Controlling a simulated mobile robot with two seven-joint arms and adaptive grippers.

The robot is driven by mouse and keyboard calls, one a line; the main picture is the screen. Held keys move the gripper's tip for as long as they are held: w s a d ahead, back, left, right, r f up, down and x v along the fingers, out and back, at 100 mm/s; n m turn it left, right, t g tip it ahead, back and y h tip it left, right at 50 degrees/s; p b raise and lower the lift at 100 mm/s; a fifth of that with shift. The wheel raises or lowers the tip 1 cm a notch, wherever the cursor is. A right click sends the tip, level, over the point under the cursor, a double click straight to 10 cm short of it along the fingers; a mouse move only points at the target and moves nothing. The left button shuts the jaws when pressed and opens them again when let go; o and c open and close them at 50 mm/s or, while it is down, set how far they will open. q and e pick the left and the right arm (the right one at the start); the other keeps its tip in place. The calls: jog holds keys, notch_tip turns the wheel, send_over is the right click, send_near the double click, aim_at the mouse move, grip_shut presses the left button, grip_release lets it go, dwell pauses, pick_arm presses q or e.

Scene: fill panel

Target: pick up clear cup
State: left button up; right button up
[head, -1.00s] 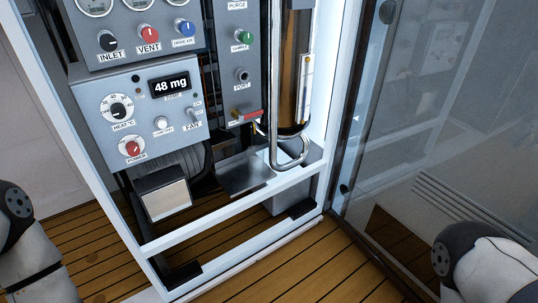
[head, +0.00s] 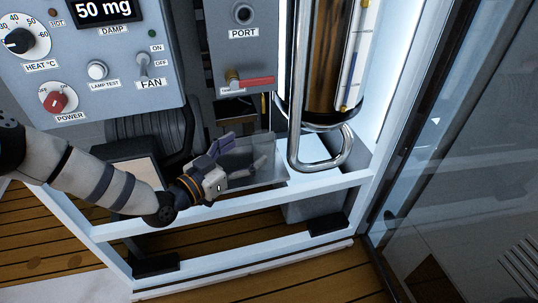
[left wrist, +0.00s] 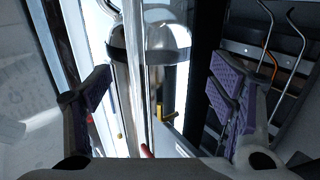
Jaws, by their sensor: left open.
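My left gripper (head: 240,153) reaches in from the left over the front rail of the white frame. Its two purple-padded fingers are spread, in front of the small metal tray (head: 262,178) below the drain valve. A faint see-through shape shows around the fingertips above the tray; I cannot tell for sure whether it is the clear cup. In the left wrist view the open gripper (left wrist: 158,92) has its fingers wide apart, with no cup clearly visible between them. My right gripper is out of view.
A bent steel pipe (head: 292,110) hangs just right of the gripper. The valve with a red lever (head: 258,81) is above it. The control panel (head: 95,75) is at upper left, the white rail (head: 320,184) below, and a glass door (head: 470,130) at right.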

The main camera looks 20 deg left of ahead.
aim_at(272, 135)
pick_arm(q)
jog(key=x, duration=0.2)
jog(key=b+x, duration=0.1)
jog(key=x, duration=0.1)
jog(key=f+b+x, duration=0.1)
jog(key=x, duration=0.1)
jog(key=shift+w+d+f, duration=0.1)
jog(key=shift+w+d, duration=0.05)
jog(key=shift+w, duration=0.15)
jog(key=shift+w+d+b, duration=0.1)
jog(key=shift+w+b, duration=0.15)
jog(key=shift+b, duration=0.05)
jog(key=c, duration=1.2)
